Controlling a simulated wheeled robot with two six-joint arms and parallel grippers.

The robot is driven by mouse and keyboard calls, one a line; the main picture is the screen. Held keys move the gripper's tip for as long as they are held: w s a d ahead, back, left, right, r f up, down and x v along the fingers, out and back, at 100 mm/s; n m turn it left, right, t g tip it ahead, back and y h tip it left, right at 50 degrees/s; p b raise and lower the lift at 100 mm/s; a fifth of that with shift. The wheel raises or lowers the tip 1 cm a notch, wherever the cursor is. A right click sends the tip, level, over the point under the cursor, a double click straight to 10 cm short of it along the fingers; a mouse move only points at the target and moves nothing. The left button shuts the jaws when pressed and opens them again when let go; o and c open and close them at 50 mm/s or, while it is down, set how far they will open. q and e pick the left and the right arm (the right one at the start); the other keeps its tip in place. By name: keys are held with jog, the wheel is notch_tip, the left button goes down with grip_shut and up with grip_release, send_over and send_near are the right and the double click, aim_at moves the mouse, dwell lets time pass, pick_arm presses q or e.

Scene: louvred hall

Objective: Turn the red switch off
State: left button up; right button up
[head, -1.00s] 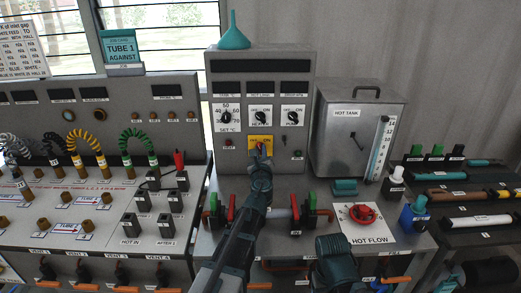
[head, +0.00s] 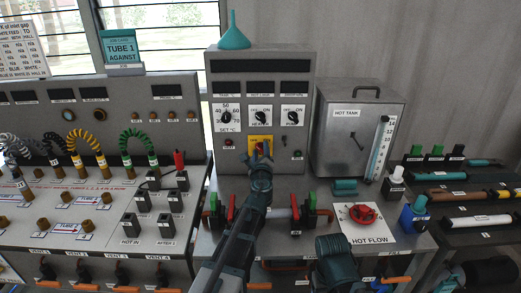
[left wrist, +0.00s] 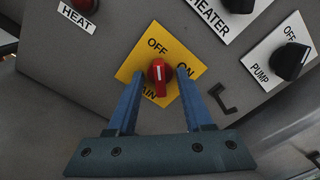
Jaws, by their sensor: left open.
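The red switch (left wrist: 160,74) is a round knob with a grip bar on a yellow plate (left wrist: 133,66) marked OFF, ON and MAIN. Its white mark points up in the left wrist view, towards OFF. My left gripper (left wrist: 160,82) is open, with one finger on each side of the knob and gaps visible between. In the head view the gripper (head: 261,155) is in front of the yellow plate (head: 253,140) and mostly hides the switch.
Black heater (head: 261,117) and pump (head: 292,117) knobs are above the switch. A small hook-shaped bracket (left wrist: 223,99) is right of the plate. Red and green levers (head: 311,203) and a hot tank (head: 352,135) stand nearby.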

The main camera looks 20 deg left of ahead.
pick_arm(q)
jog(key=shift+v, duration=2.1)
notch_tip(320, 180, up, 12)
jog(key=p, duration=1.2)
send_over(260, 150)
jog(key=v, duration=0.7)
jog(key=shift+s+d, duration=0.2)
